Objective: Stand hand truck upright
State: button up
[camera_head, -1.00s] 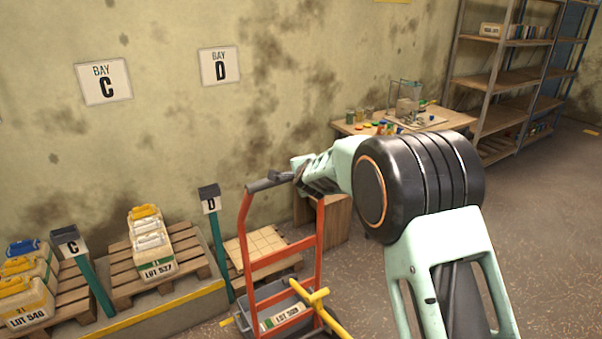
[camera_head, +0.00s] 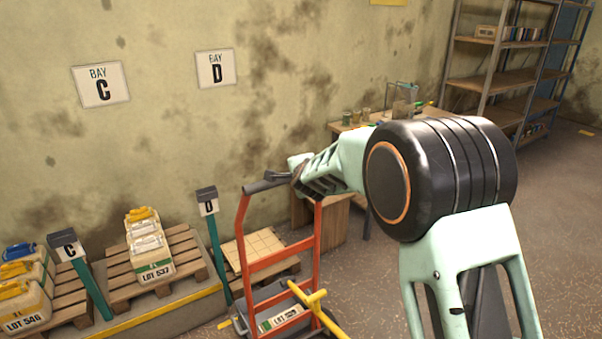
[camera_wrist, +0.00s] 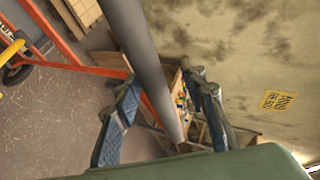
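The hand truck (camera_head: 317,243) has an orange-red frame with a grey top bar and stands low in the head view. Its frame rises steeply; I cannot tell its exact tilt. My gripper (camera_head: 297,181) is at the right part of the top bar. In the wrist view the grey bar (camera_wrist: 146,58) runs between the two spread fingers of my gripper (camera_wrist: 163,85), with gaps beside it. The truck's base is partly cut off.
Pallets with lot containers (camera_head: 149,246) stand at the left behind a yellow-edged kerb. Teal posts C (camera_head: 90,282) and D (camera_head: 217,250) stand near the truck. A cluttered workbench (camera_head: 340,127) and shelving (camera_head: 500,80) are behind my arm. Floor at the right is clear.

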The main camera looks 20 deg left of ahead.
jog(key=v, duration=0.9)
jog(key=shift+w+r, duration=0.1)
